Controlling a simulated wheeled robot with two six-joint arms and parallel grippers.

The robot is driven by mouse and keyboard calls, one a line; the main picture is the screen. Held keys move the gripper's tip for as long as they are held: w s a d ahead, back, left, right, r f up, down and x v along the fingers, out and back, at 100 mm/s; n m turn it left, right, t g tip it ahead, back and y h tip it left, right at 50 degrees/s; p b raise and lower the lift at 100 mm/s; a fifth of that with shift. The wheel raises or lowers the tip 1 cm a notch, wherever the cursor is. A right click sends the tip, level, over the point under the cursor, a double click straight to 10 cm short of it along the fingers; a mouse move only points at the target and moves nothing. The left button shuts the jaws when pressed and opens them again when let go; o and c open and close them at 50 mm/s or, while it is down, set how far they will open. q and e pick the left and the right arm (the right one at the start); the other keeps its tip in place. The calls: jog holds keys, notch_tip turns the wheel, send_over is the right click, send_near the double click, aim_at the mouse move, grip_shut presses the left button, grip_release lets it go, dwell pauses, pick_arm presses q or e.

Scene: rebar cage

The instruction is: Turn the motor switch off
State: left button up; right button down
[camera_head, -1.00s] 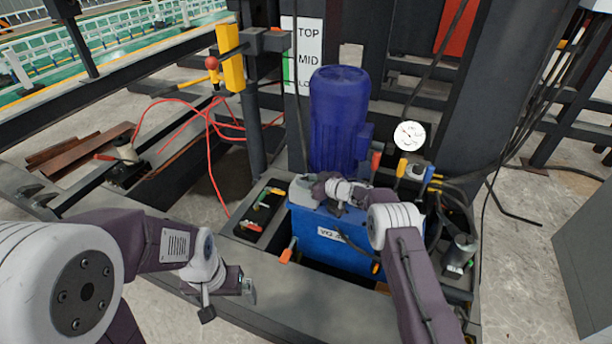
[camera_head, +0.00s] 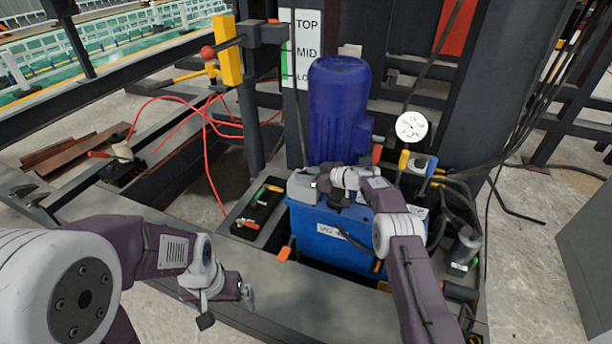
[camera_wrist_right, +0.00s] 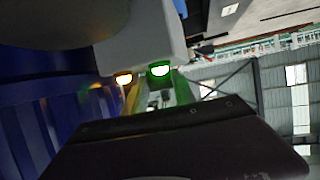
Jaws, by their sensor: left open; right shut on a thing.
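The motor switch box (camera_head: 302,187) is a light grey housing on the blue tank, at the foot of the blue motor (camera_head: 338,110). A small green light shows on its right side. In the right wrist view the pale housing (camera_wrist_right: 150,40) is close, with an orange light and a green light lit at its edge. My right gripper (camera_head: 322,189) is at that side of the box, shut on the motor switch; its fingertips are mostly hidden. My left gripper (camera_head: 246,296) is open and empty, low over the front beam.
The blue tank (camera_head: 325,242) stands below my right wrist. A pressure gauge (camera_head: 411,126), hoses and dark steel posts stand to the right and behind. Red cables (camera_head: 207,150) hang at the left.

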jog(key=c, duration=1)
grip_release()
jog(key=shift+c, duration=0.2)
jog(key=shift+s+d+r+p, duration=0.2)
jog(key=shift+d+r+p, duration=0.15)
jog(key=shift+p, duration=0.2)
jog(key=p+v, duration=0.3)
jog(key=v, duration=0.5)
jog(key=shift+s+p, duration=0.15)
jog(key=shift+p, duration=0.25)
jog(key=shift+f, duration=0.15)
